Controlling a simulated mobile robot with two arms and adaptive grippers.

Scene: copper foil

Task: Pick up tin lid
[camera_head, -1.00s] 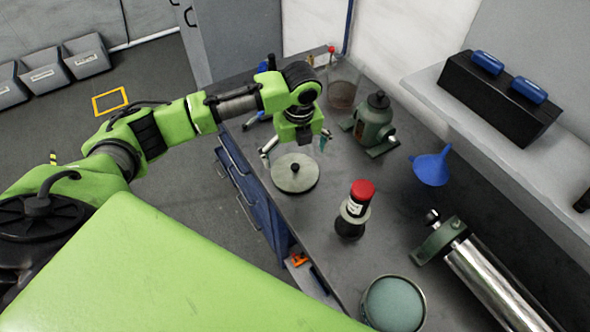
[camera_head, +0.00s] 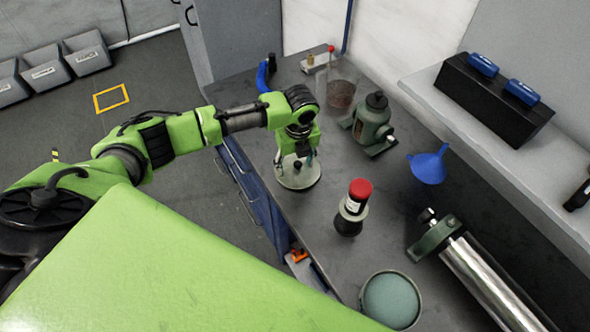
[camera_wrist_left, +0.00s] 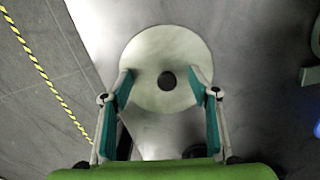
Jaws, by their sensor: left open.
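The tin lid (camera_head: 300,180) is a pale round disc with a dark knob in its middle, lying on the grey bench near its left edge. My left gripper (camera_head: 295,160) is over the lid, pointing down, with its fingers near the knob. In the left wrist view the lid (camera_wrist_left: 163,48) lies ahead of the open left gripper (camera_wrist_left: 164,84), and the dark knob sits between the two fingertips. The fingers look apart from the knob; their exact height over the lid is hard to tell. My right gripper is not in view.
A red-capped bottle (camera_head: 353,207) stands right of the lid. A round teal-topped tin (camera_head: 391,299) is at the front, and a green bottle-shaped device (camera_head: 372,126) and a clear beaker (camera_head: 341,94) are behind. A blue funnel (camera_head: 429,165) and a metal cylinder (camera_head: 490,282) are to the right.

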